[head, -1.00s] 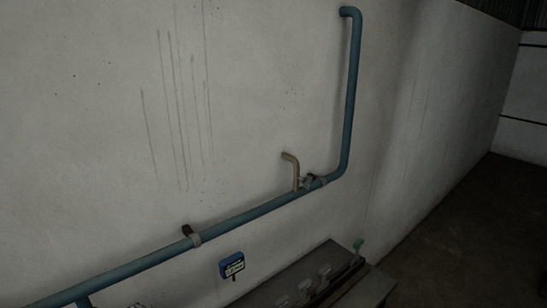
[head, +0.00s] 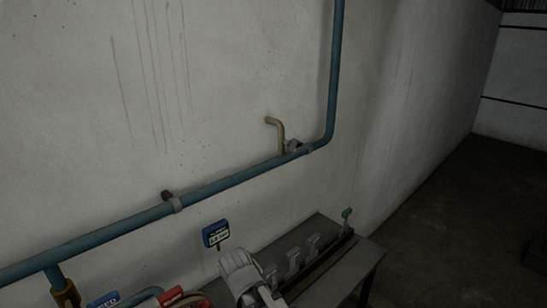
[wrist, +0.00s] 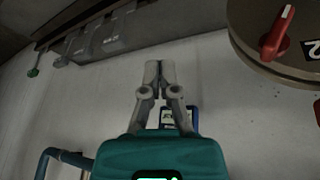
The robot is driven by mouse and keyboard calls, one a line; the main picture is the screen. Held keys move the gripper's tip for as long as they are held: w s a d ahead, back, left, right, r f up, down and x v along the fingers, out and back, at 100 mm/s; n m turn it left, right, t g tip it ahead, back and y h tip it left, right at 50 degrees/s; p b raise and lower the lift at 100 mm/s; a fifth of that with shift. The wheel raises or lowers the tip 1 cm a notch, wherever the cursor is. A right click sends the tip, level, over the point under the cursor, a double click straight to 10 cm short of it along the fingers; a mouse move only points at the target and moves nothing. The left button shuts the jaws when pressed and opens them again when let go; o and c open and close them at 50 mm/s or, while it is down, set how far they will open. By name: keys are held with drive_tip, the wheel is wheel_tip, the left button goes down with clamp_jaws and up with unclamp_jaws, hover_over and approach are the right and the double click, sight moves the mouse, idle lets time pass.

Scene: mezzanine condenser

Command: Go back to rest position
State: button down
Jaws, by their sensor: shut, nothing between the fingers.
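My gripper (wrist: 158,72) shows in the wrist view, its two grey fingers brought together with nothing between them. The teal gripper body (wrist: 160,157) fills the lower middle of that view. Behind the fingers is a blue-framed display (wrist: 192,116), partly hidden by them, with pale wall around it. In the head view a light grey part of my arm (head: 238,270) shows at the bottom edge, just below the blue display (head: 216,233). The rest of my arm is out of that view.
A bench (head: 355,267) with several grey upright pieces stands against the wall. A blue pipe (head: 232,181) with a tan branch (head: 277,132) runs along the wall. A round dial with a red handle (wrist: 277,32) is close at upper right in the wrist view. Open floor (head: 460,210) lies right.

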drive_tip(key=s+d+f+m+g+b, duration=0.2)
drive_tip(key=d+f+b, duration=0.3)
drive_tip(key=d, duration=0.8)
drive_tip(key=s+d+f+m+g+b, duration=0.1)
drive_tip(key=d+f+m+g+b, duration=0.1)
drive_tip(key=d+f+b, duration=0.4)
drive_tip(key=shift+s+d+f+g+b, duration=0.35)
drive_tip(key=shift+d+f, duration=1.1)
drive_tip(key=shift+d, duration=2.35)
